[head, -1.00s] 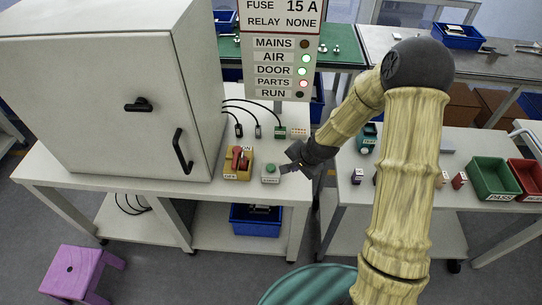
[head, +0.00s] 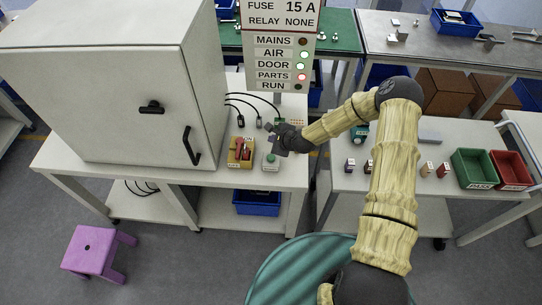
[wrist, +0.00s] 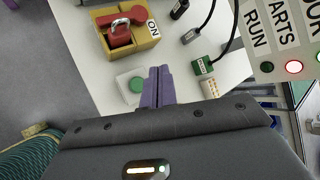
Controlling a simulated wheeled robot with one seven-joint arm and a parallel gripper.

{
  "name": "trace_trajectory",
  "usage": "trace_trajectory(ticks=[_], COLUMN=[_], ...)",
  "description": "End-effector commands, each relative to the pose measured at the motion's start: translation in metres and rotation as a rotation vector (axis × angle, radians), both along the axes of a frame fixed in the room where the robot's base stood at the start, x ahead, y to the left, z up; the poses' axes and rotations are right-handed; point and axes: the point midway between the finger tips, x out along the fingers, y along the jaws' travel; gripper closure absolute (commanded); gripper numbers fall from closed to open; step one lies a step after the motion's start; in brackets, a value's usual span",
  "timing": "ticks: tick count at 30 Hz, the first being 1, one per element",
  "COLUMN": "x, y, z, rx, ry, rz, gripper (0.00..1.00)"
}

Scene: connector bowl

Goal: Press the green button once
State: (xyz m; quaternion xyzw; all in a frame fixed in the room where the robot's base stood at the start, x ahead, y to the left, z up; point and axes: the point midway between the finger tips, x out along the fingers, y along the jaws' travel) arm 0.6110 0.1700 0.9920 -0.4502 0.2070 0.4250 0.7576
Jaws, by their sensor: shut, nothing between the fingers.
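The green button (head: 271,158) sits on a small pale box near the front right of the white bench, right of the yellow switch box. My gripper (head: 272,144) is above and behind the button box in the head view. In the wrist view its purple fingers (wrist: 158,84) are shut together with nothing between them. The fingertips appear apart from the button; their exact height above it is unclear.
The yellow switch box (head: 241,152) carries a red handle, with a metal shackle visible in the wrist view. A green connector (wrist: 203,66) and black cables lie behind. The cabinet (head: 110,90) fills the left. The sign (head: 284,50) shows AIR, DOOR and PARTS lamps lit.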

Motion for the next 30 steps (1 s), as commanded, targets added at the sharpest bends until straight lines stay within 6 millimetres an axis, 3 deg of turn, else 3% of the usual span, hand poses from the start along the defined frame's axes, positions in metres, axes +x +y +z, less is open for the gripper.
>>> trace_trajectory(ticks=[8,24,30], x=[0.0,0.0,0.0], y=[0.0,0.0,0.0], z=[-0.016,-0.081,-0.088], rx=[-0.001,-0.001,-0.002], ry=[0.0,0.0,-0.001], rz=[0.002,0.002,0.002], gripper=[1.0,1.0,1.0])
